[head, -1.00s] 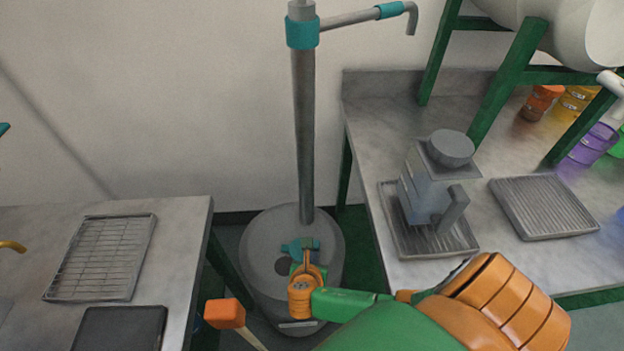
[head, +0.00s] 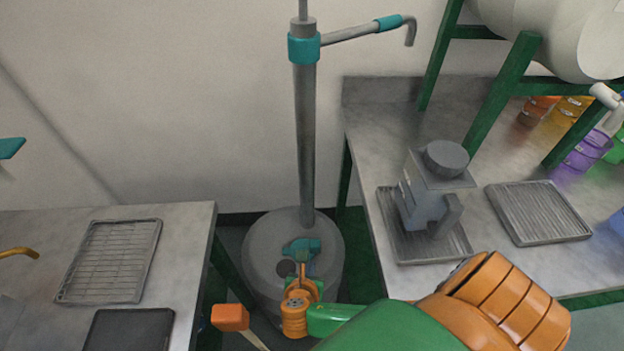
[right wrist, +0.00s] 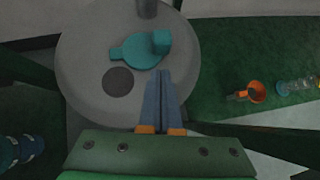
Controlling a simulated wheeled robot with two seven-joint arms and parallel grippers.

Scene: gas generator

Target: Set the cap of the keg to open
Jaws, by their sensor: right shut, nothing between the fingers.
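The keg (head: 260,240) is a grey upright drum on the floor between the two tables. Its teal cap (head: 302,247) is on the lid beside a dark round hole (head: 287,268). In the right wrist view, the cap (right wrist: 138,49) lies apart from the hole (right wrist: 118,81), which shows uncovered on the keg's lid (right wrist: 85,60). My right gripper (head: 303,270) is over the lid, near the cap and the hole. In the right wrist view its fingers (right wrist: 158,75) are together and empty, with their tips close to the cap. My left gripper is not in view.
A grey pump column (head: 305,130) rises from the keg, with a spout at the top. A right table (head: 365,125) holds a grey device (head: 428,200) and a tray (head: 538,213). A left table (head: 190,225) holds a wire rack (head: 110,262). An orange block (head: 230,317) is near the keg.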

